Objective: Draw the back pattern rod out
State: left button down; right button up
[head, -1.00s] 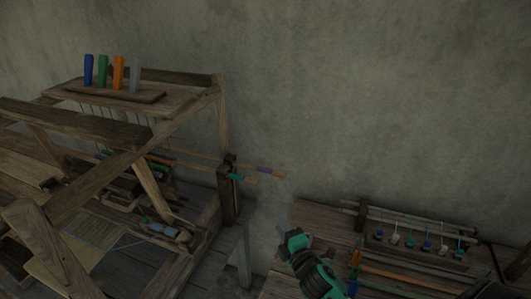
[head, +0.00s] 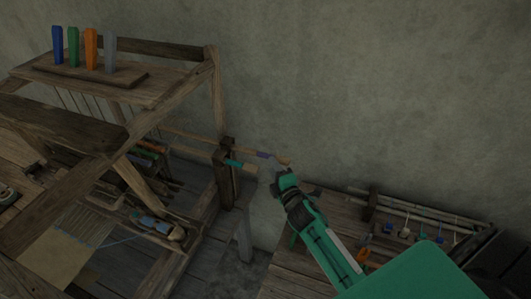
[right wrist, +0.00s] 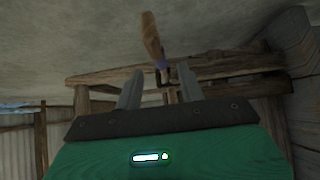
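The back pattern rod (head: 268,155) sticks out to the right of the loom's dark post, with a purple band and a tan wooden end. A second rod with a teal band (head: 234,163) sticks out in front of it, a little lower. My right gripper (head: 283,178) is just below and in front of the back rod's end. In the right wrist view my gripper (right wrist: 160,72) has its two fingers apart, with nothing between them. The rod's wooden handle and purple band (right wrist: 152,42) show beyond the fingertips, apparently not touching them. My left gripper is not in view.
The wooden loom (head: 212,100) fills the left, with several coloured pegs (head: 75,50) on its top shelf. A low bench (head: 275,257) at the right holds a rack (head: 372,205) and small coloured items. Bare wall stands close behind the rods.

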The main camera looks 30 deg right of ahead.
aim_at(266, 158)
jog(key=w+p, duration=0.1)
jog(key=w, duration=0.5)
jog(key=shift+w+d, duration=0.15)
jog(key=shift+w, duration=0.25)
grip_shut()
